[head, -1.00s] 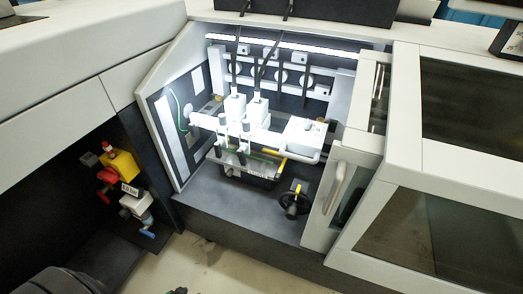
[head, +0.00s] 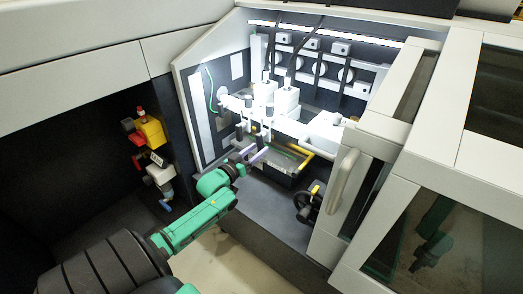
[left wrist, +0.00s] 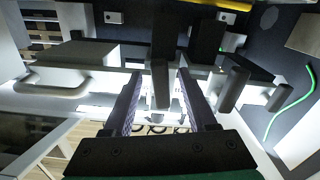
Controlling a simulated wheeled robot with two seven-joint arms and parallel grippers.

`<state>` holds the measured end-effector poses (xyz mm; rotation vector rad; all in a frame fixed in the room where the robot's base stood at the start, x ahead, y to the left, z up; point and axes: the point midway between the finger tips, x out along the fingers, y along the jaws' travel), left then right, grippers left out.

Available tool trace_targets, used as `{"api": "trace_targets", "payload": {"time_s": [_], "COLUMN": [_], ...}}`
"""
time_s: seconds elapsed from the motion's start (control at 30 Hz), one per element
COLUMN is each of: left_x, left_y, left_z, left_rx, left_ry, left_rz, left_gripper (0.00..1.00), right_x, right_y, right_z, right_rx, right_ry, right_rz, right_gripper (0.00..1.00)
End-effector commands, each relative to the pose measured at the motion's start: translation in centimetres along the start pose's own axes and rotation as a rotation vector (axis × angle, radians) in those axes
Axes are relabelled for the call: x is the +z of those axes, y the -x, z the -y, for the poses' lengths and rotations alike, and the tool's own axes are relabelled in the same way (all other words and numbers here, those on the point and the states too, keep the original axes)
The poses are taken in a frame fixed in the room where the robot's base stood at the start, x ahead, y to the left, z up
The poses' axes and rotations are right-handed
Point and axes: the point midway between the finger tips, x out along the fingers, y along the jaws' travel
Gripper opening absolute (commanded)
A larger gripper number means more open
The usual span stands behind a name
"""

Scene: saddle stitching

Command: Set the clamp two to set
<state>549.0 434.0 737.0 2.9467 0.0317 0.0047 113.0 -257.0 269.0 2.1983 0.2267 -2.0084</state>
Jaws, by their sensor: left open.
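The white stitching unit (head: 287,101) stands inside the lit machine bay. Small dark upright clamp levers (head: 270,111) show on its front bar in the head view; I cannot tell which is clamp two. My left gripper (head: 253,153) is open just in front of and below these levers. In the left wrist view its two ridged fingers (left wrist: 160,80) point at the unit. A dark lever (left wrist: 161,87) appears between them, and no grip on it shows. Another dark lever (left wrist: 233,88) is to the right of the fingers. My right gripper is not in view.
A black handwheel (head: 307,203) and a yellow handle (head: 297,149) are to the right of the gripper. An open door with a white handle (head: 343,180) bounds the bay on the right. Yellow and red valve fittings (head: 150,131) are at left. A green cable (left wrist: 290,103) runs along the side wall.

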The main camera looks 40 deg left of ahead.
Motion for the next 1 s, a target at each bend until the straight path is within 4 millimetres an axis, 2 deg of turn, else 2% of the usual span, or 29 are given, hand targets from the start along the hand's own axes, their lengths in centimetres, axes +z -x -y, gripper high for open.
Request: {"api": "trace_targets", "payload": {"time_s": [0.03,0.17,0.43,0.47,0.5,0.6,0.77,0.9,1.0], "left_x": [0.1,0.1,0.1,0.1,0.1,0.1,0.1,0.0,0.0], "left_y": [-1.0,-2.4,-2.6,-2.6,-2.6,-2.6,-2.6,-2.6,-2.6], "left_z": [0.1,0.0,0.0,0.0,0.0,0.0,0.2,0.8,0.9], "left_rx": [0.000,0.000,-0.001,-0.001,-0.001,-0.001,-0.002,-0.001,0.000], "left_ry": [0.001,-0.001,-0.001,-0.001,-0.001,0.000,-0.024,-0.180,-0.216], "left_rz": [-0.003,0.000,0.002,0.002,0.002,0.002,0.002,0.002,0.001], "left_gripper": [0.57,0.57,0.57,0.50,0.35,0.00,0.00,0.00,0.00], "right_x": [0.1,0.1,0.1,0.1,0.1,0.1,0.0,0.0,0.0], "right_y": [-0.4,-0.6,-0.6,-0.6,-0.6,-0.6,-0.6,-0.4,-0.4], "right_z": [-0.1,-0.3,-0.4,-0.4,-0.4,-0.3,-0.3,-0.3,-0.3], "right_rx": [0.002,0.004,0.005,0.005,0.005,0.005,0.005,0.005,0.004], "right_ry": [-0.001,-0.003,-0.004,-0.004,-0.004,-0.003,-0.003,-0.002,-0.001], "right_rz": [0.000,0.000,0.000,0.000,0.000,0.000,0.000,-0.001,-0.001], "right_gripper": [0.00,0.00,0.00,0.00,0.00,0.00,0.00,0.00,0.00]}}
